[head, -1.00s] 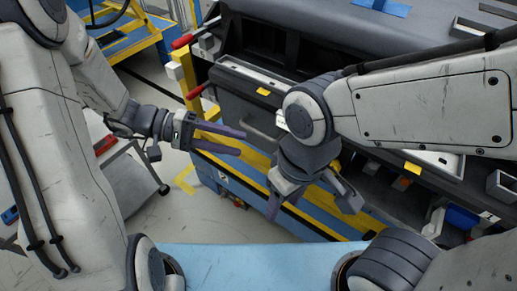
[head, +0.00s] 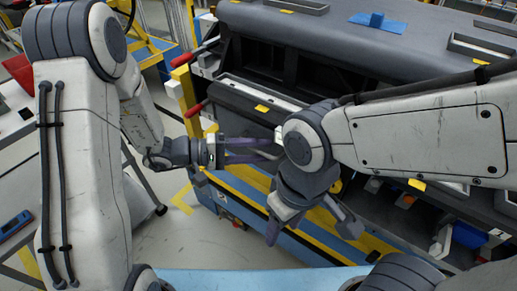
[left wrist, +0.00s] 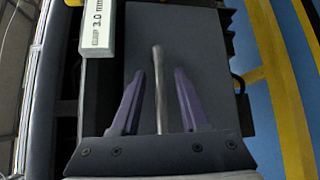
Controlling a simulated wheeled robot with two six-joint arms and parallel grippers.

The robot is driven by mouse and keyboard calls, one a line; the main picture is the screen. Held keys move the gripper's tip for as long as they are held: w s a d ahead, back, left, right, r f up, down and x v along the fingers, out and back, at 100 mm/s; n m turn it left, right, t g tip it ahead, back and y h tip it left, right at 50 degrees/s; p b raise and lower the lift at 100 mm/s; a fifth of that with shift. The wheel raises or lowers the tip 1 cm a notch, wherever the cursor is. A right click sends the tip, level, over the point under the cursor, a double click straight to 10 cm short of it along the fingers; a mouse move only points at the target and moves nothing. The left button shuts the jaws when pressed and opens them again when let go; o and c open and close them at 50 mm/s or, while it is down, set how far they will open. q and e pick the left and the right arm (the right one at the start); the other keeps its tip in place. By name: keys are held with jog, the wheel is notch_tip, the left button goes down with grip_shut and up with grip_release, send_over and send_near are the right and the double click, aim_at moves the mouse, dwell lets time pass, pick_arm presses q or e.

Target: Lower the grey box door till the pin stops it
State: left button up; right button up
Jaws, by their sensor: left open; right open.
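The grey box door (head: 238,114) is a dark grey panel on the front of the dashboard module, below a pale strip. In the left wrist view the grey panel (left wrist: 195,45) fills the middle, with a thin metal handle bar (left wrist: 158,75) standing between my purple fingers. My left gripper (head: 279,150) is open in front of the door, and its fingertips lie close to my right arm in the head view. It also shows in the left wrist view (left wrist: 158,78), one finger on each side of the bar. My right gripper (head: 311,228) is open and empty, pointing down. I cannot make out the pin.
A pale block with "3.0 mm" lettering (left wrist: 98,25) sits beside the panel. Red-ended handles (head: 193,109) and a yellow post (head: 187,90) stand left of the door. A blue and yellow base (head: 245,190) runs below. My right arm crosses in front of the module.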

pick_arm(q)
jog(key=shift+d, duration=0.1)
grip_shut()
dwell(1.4)
